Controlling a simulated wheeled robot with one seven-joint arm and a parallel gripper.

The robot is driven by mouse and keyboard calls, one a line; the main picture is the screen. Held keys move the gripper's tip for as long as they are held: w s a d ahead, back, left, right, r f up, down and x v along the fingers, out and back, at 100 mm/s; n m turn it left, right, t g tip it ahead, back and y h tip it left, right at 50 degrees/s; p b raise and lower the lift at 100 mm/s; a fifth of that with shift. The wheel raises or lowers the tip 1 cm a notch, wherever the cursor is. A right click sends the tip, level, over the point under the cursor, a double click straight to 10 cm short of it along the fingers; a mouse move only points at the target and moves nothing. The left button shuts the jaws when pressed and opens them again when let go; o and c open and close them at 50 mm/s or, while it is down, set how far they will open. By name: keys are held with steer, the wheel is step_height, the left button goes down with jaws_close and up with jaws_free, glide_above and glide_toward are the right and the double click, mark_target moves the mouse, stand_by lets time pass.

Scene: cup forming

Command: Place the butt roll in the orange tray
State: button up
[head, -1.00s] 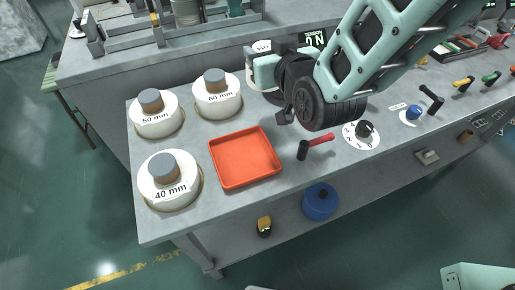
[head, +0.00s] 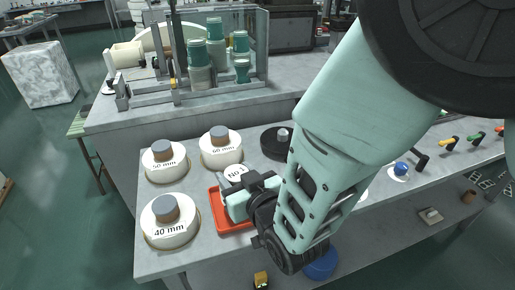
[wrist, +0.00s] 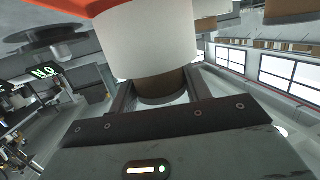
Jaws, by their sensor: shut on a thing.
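The butt roll, a white cylinder (wrist: 145,40) with a brown core, fills the middle of the wrist view. My gripper (wrist: 160,90) is shut on its core, with one dark finger on each side. In the head view the roll's white labelled end (head: 235,173) shows at the back left of my gripper (head: 236,197). The orange tray (head: 217,214) lies under the roll and gripper, and my arm hides its right part. An orange edge (wrist: 45,20) also shows at the top of the wrist view. I cannot tell whether the roll touches the tray.
White rolls with grey-brown cores stand left and behind: 40 mm (head: 167,228), 50 mm (head: 163,165) and 60 mm (head: 221,152). A black round dish (head: 272,143) stands behind my gripper. Coloured-handled tools and knobs (head: 400,169) lie at right. My arm covers the bench's middle.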

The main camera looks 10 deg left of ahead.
steer(key=shift+f, duration=1.45)
steer(key=shift+f, duration=0.15)
steer(key=o, duration=1.1)
steer(key=shift+c, duration=0.2)
